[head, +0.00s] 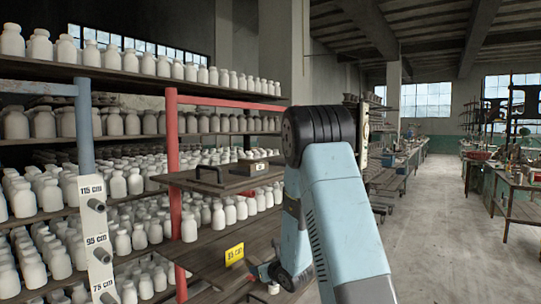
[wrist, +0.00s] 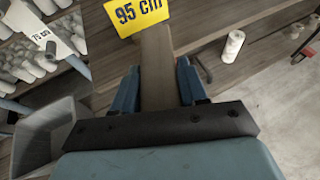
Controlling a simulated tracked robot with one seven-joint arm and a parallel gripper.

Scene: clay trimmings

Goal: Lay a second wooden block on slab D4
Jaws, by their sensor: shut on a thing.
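My gripper (wrist: 158,75) is shut on a brown wooden block (wrist: 155,50), which sticks out past the fingertips in the wrist view. In the head view my gripper (head: 264,272) is low, beside the yellow 95 cm sign; the block is hard to make out there. A flat brown slab (head: 190,180) lies on a higher level of the rack in the head view. It bears a dark handle (head: 208,172) and a grey-brown block with a pale tag (head: 252,167). I cannot read D4 on it. The slab is not evident in the wrist view.
The yellow 95 cm sign (head: 234,254) is close to my gripper, also in the wrist view (wrist: 138,14). A red post (head: 173,150) and shelves of white bottles stand left. A white cylinder (wrist: 233,46) and grey bin (wrist: 46,138) flank the gripper.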

